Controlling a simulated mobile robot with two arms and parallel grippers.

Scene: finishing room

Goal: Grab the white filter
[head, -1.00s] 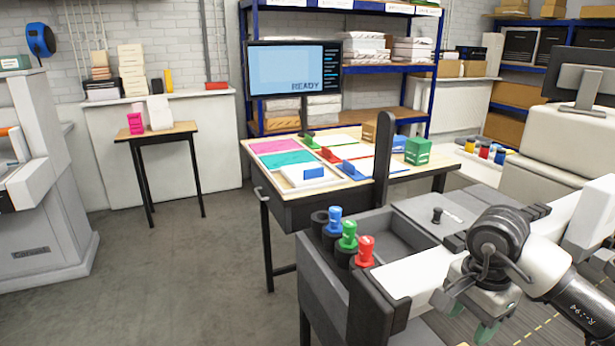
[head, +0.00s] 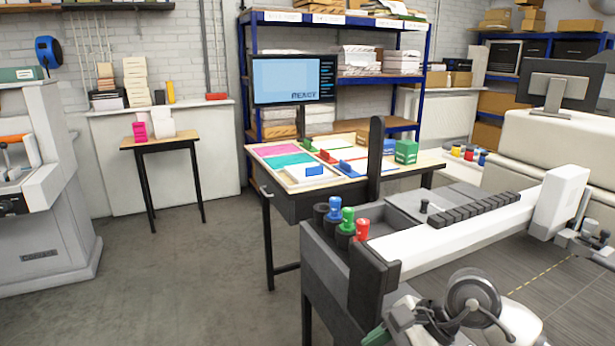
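A white upright item (head: 163,121), perhaps the white filter, stands at the back of the small wooden table (head: 178,142) on the left. It is too small to identify surely. A pink item (head: 140,129) stands just left of it. My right gripper (head: 385,333) is at the bottom edge, far from that table and partly cut off. One greenish fingertip shows; its opening cannot be judged. My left gripper is not in view.
A worktable (head: 405,170) holds coloured sheets and a white tray (head: 309,174) with a blue handle. Clear floor (head: 190,270) lies at left. A grey-white machine (head: 50,240) borders it.

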